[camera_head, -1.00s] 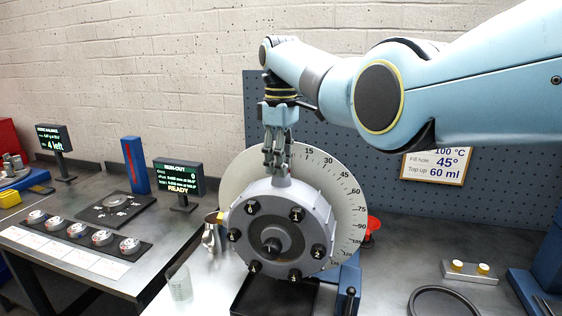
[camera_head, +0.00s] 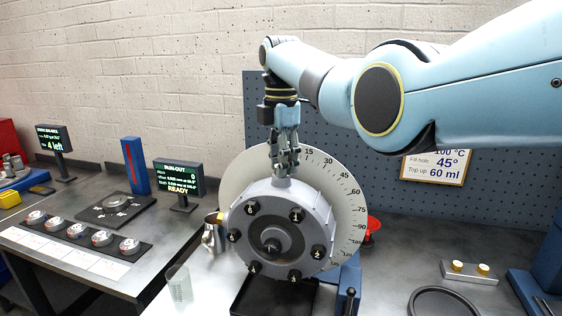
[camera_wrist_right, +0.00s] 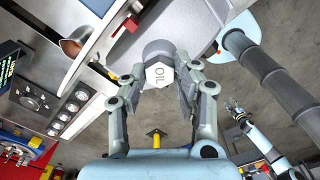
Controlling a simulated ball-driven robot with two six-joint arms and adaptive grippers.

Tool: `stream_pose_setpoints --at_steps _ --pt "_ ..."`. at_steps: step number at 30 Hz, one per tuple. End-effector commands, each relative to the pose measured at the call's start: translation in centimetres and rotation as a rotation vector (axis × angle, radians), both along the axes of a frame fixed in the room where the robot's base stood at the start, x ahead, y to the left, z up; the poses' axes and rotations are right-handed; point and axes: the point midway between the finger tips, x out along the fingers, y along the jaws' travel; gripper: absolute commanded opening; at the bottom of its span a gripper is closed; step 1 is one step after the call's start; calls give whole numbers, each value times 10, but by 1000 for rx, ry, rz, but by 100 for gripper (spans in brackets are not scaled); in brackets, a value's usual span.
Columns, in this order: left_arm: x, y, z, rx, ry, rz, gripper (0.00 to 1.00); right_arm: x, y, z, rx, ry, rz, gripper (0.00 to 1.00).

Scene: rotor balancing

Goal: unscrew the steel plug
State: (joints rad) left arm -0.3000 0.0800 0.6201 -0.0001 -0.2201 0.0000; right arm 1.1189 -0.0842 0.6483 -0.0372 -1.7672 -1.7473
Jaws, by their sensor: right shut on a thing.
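The steel plug (camera_wrist_right: 158,74) is a pale hexagonal head marked OIL in the right wrist view. It sits on top of the round grey housing (camera_head: 311,206), which has numbered black bolts on its face. My right gripper (camera_head: 284,172) points straight down at the top of the housing. In the right wrist view its two fingers (camera_wrist_right: 160,84) are shut on opposite sides of the plug. In the head view the fingers hide most of the plug. My left gripper (camera_wrist_right: 235,107) shows small, away from the housing, in the right wrist view; its jaws are unclear.
A graduated dial (camera_head: 352,200) stands behind the housing. A metal jug (camera_head: 211,234) and clear beaker (camera_head: 179,283) stand at its left. A screen (camera_head: 178,178) reads READY.

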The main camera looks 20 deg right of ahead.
Motion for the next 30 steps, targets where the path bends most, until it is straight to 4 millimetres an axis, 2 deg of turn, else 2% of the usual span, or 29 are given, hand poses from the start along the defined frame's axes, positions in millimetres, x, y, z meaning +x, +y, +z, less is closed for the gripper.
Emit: stream_pose_setpoints --at_steps 15,30 --pt "0 0 0 0 0 0 40 0 0 1 0 -3 943 0" --pt "0 0 0 0 0 0 40 0 0 13 0 -3 930 0"
